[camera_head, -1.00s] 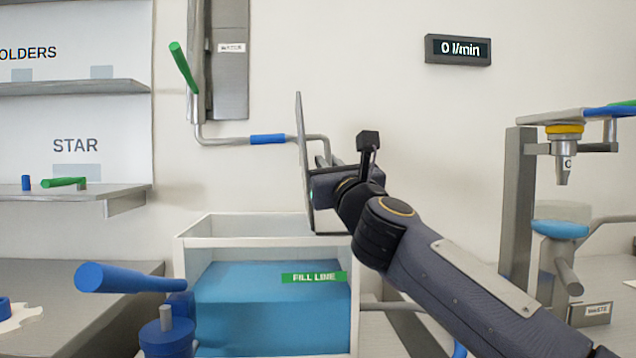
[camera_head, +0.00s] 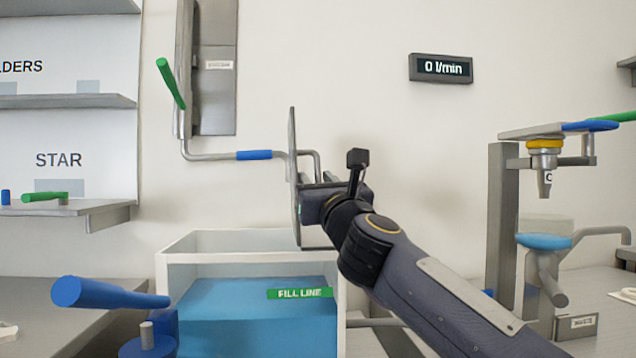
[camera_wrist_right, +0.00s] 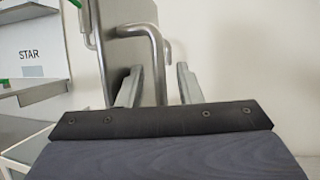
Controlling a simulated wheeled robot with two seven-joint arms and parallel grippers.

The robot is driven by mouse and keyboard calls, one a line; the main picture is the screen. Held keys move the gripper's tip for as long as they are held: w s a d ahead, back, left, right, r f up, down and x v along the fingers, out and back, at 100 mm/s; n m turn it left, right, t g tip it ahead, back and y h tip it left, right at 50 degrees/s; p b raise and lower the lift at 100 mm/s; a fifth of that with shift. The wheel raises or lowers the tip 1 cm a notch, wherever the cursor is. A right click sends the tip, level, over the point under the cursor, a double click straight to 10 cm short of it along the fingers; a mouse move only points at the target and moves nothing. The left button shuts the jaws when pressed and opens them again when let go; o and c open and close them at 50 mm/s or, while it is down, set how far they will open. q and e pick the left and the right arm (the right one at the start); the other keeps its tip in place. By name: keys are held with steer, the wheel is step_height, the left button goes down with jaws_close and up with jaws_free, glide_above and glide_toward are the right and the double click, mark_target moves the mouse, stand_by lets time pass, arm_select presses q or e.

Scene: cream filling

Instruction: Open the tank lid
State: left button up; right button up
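The tank (camera_head: 340,262) is an open white-rimmed box with blue liquid and a green "FILL LINE" label, low in the head view. Its lid (camera_head: 293,150) is a thin grey plate standing upright above the tank's right side, seen nearly edge-on. The lid also shows in the right wrist view (camera_wrist_right: 122,45), with its bent metal handle (camera_wrist_right: 156,50). My right gripper (camera_head: 318,184) is at the lid's right face. In the wrist view its two fingers (camera_wrist_right: 157,75) are spread on either side of the handle, with visible gaps. My left gripper is not in view.
A pipe with a blue section (camera_head: 253,155) runs behind the lid. A blue-handled valve (camera_head: 110,294) stands front left of the tank. A nozzle stand (camera_head: 505,220) is at right. A flow display (camera_head: 441,68) reads 0 l/min. Shelves (camera_head: 70,101) are at left.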

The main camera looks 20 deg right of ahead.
steer(key=b+v, duration=0.1)
steer(key=v, duration=0.7)
stand_by(0.5)
